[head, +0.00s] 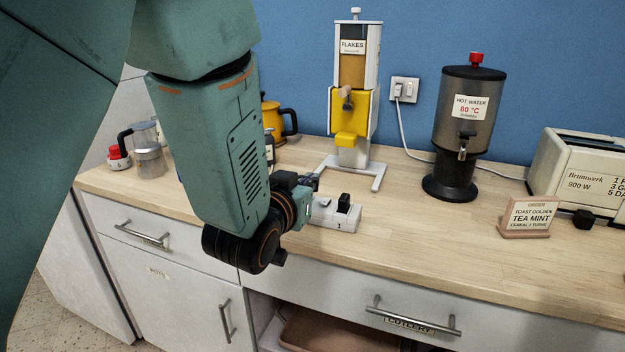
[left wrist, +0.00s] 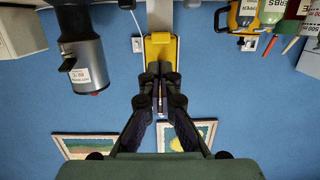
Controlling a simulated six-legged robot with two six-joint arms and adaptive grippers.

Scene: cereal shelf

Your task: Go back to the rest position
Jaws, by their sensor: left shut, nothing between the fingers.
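My left arm comes in from the upper left and hangs over the counter in the head view. Its gripper (head: 309,182) is small and partly hidden behind my own wrist, above the counter. In the left wrist view, the gripper (left wrist: 159,77) is shut and empty, with its fingertips in front of the yellow part of the flakes dispenser (left wrist: 160,47). The dispenser (head: 350,100) stands upright against the blue wall in the head view, beyond the gripper. My right gripper is in neither view.
A white block with a black switch (head: 337,215) lies close beside my wrist. A hot water dispenser (head: 466,115), a tea sign (head: 527,218) and a toaster (head: 572,170) stand to the right. A yellow pot (head: 272,117) and a glass jug (head: 148,158) stand left.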

